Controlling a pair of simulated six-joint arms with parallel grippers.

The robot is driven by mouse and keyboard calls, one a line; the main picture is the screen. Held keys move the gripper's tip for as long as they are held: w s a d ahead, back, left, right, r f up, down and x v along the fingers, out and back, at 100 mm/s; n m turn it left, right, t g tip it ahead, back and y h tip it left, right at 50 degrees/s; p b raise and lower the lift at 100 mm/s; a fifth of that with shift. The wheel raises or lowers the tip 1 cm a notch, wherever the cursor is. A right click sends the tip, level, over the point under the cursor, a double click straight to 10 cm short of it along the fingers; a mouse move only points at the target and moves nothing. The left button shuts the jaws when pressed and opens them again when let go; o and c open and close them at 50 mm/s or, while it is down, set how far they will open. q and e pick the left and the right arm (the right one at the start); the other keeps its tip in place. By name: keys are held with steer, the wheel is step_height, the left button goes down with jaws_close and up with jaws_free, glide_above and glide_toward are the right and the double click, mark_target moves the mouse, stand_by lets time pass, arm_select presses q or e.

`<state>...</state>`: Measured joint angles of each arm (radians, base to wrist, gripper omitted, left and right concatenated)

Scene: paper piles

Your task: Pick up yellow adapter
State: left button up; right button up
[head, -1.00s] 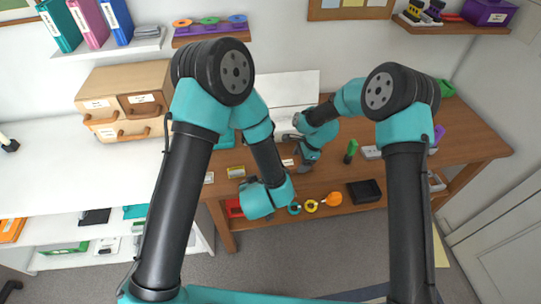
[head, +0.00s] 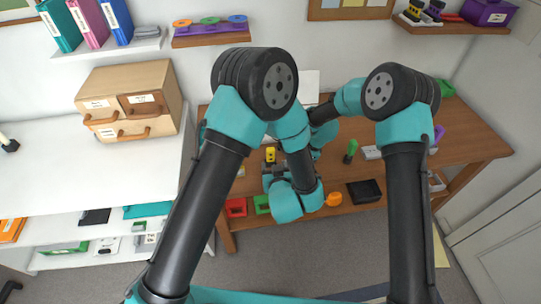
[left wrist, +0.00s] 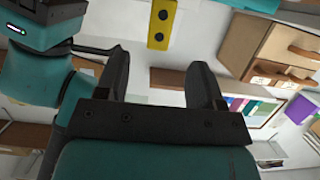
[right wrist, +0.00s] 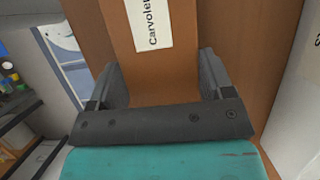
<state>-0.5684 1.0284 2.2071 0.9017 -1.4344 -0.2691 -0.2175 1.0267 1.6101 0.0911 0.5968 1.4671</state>
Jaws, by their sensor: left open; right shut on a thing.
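The yellow adapter (head: 270,155) shows in the head view just beyond my left gripper (head: 274,172), above the table. In the left wrist view the adapter (left wrist: 161,25) has dark holes on its face and lies ahead of and between the open fingers (left wrist: 160,72), apart from them. What supports it is not clear. In the right wrist view my right gripper (right wrist: 160,82) is shut on a brown box (right wrist: 160,65) with a white label.
Red (head: 236,207) and green (head: 262,204) parts, an orange piece (head: 334,199) and a black tray (head: 364,191) are on the lower shelf. A green object (head: 351,150) stands on the brown table (head: 400,150). A drawer cabinet (head: 130,98) stands at left.

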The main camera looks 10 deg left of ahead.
mark_target(271, 154)
arm_select(q)
steer(key=x, duration=0.4)
steer(key=shift+a+f, duration=0.1)
steer(key=shift+w+a+f, duration=0.1)
steer(key=shift+w+f, duration=0.05)
steer(key=shift+w, duration=0.5)
steer(key=shift+r+x, duration=0.2)
steer(key=shift+x, duration=2.4)
steer(key=shift+c, duration=0.3)
steer(key=c, duration=0.9)
steer(key=shift+r, duration=0.15)
steer(key=shift+c, duration=0.2)
step_height(271, 154, up, 10)
